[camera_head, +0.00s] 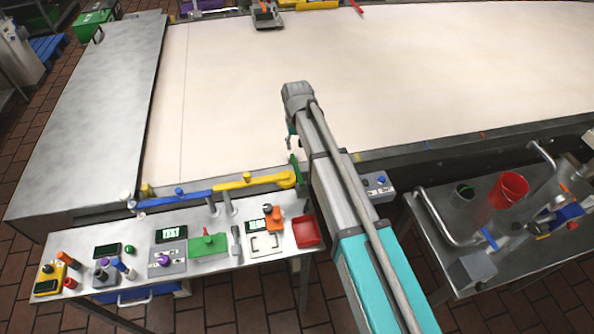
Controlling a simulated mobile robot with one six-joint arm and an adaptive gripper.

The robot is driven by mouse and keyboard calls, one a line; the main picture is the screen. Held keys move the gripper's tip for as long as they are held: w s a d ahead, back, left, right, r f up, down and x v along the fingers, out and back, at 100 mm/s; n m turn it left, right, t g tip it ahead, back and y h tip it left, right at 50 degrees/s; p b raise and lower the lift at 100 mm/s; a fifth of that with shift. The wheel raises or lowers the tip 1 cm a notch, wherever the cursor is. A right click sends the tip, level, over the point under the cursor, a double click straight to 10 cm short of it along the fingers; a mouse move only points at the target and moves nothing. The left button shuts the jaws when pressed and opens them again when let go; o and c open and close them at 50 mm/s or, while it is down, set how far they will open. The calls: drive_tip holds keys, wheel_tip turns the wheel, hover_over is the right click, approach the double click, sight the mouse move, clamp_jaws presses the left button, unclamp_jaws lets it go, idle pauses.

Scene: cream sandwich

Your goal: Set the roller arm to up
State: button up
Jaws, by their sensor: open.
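I cannot tell for sure which part is the roller arm. A blue bar (175,199) and a yellow bar (255,182) with knobs run along the front edge of the wide cream belt (230,90), both lying roughly level. A green upright piece (296,170) stands at the yellow bar's right end, close beside my arm. My arm reaches up from the bottom right over the belt's front edge. My gripper (290,143) hangs below the wrist, small and partly hidden by my arm. It is open, and nothing shows in it.
A steel bench (210,270) in front holds displays, a green box (208,245), a red tray (306,231) and several small controls. At right, another steel table (510,255) carries a red cup (508,190) and bent pipes. A grey metal plate (100,90) lies left. The belt's middle is clear.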

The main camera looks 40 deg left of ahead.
sight(297, 169)
drive_tip(key=shift+f+b, duration=6.3)
drive_tip(key=shift+f, duration=0.2)
clamp_jaws()
